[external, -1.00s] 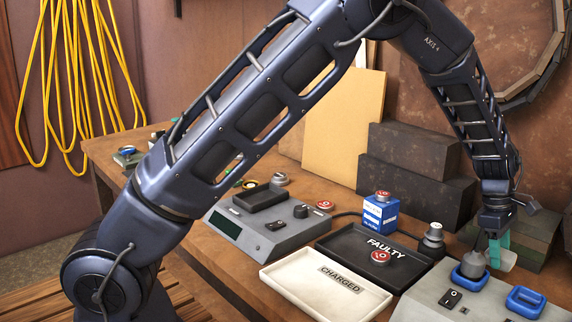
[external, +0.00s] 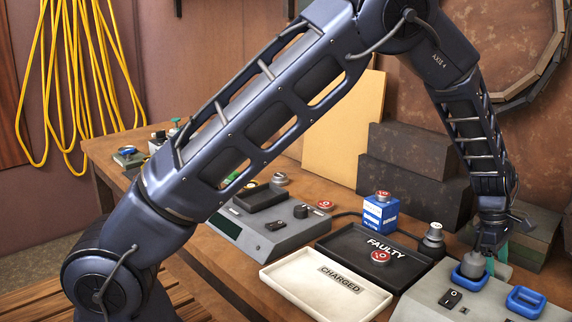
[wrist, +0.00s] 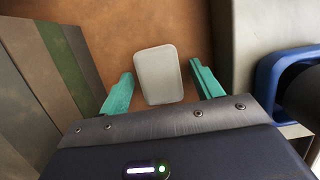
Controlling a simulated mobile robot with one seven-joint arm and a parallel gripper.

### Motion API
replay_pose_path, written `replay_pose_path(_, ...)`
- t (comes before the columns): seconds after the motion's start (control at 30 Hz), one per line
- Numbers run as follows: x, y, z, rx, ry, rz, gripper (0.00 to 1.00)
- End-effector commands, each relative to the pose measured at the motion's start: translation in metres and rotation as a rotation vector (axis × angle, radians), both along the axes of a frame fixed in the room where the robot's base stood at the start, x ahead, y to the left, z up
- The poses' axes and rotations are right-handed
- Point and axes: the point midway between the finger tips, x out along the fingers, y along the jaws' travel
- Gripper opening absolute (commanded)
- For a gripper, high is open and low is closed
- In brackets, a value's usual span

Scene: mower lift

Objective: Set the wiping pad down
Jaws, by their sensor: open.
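The wiping pad (wrist: 158,75) is a pale grey, rounded rectangle in the wrist view. It appears to lie on the brown bench top (wrist: 140,22). My gripper (wrist: 160,70) is open, with one teal finger on each side of the pad and a visible gap at both sides. In the external view my gripper (external: 497,252) is low behind the grey machine (external: 470,297) at the right. The pad is hidden in that view.
The machine stands close on the right in the wrist view, with a blue frame (wrist: 268,85). A greenish box (wrist: 62,70) is close on the left. In the external view, the black FAULTY tray (external: 345,243) and white CHARGED tray (external: 300,290) lie left of my gripper.

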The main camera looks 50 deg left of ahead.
Motion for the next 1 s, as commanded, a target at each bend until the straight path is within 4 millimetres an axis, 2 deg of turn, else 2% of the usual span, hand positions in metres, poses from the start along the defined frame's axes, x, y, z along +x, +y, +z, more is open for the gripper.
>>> replay_pose_path(0.13, 0.000, 0.000, 0.004, 0.000, -0.001, 0.000, 0.65)
replay_pose_path(0.23, 0.001, 0.003, 0.014, -0.001, -0.003, 0.001, 0.65)
replay_pose_path(0.7, 0.000, 0.026, 0.095, -0.001, -0.002, 0.001, 0.65)
replay_pose_path(1.0, -0.001, 0.034, 0.120, -0.001, -0.003, -0.003, 0.65)
